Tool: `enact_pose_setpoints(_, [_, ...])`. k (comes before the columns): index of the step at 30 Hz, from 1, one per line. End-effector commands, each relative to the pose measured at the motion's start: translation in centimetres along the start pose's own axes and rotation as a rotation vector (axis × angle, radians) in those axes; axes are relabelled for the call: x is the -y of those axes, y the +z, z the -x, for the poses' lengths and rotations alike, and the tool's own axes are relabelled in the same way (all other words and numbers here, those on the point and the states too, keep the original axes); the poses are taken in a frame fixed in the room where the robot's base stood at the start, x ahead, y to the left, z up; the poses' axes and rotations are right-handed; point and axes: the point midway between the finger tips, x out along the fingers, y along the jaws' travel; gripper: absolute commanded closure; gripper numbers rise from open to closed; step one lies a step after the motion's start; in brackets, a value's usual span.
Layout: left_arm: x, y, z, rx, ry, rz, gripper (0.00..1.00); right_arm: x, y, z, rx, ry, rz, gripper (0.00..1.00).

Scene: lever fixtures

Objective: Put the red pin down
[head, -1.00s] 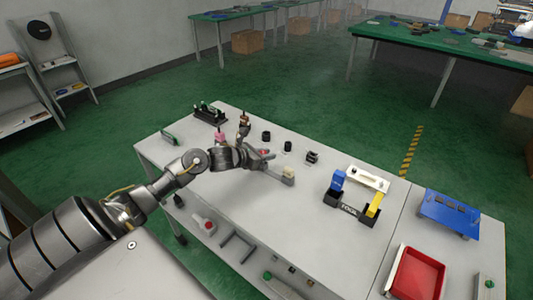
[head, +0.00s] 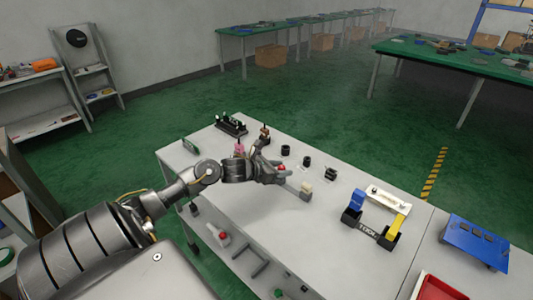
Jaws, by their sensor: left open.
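My left gripper (head: 278,168) is open above the left part of the grey worktable (head: 245,215). A small round red part, which looks like the red pin (head: 281,167), shows at its fingers. I cannot tell whether it touches them or sits behind them. A grey bar with a beige block (head: 305,189) lies just right of the fingers on the table. A pink part (head: 239,150) stands behind my left wrist, partly hidden by it. My right gripper is not in view.
Several small black parts (head: 307,161) stand behind the gripper. A black rack (head: 231,125) is at the back left. A black fixture with blue and yellow posts (head: 372,232) stands to the right, then a blue plate (head: 476,240) and a red tray (head: 438,290). The table's front middle is clear.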

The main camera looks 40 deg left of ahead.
Motion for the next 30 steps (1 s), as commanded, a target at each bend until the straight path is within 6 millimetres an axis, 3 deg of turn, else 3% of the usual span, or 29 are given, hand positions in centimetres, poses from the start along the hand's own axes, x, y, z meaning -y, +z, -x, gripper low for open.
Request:
enact_pose_setpoints(6, [0.1,-0.4,4.6,-0.006,-0.002,-0.004,0.55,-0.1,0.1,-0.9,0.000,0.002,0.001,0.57])
enact_pose_setpoints(15, [0.1,-0.2,8.6,-0.002,-0.002,0.000,0.55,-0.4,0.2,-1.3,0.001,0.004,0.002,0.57])
enact_pose_setpoints(30, [0.1,0.0,9.9,0.000,-0.002,0.001,0.55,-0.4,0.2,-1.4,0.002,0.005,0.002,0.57])
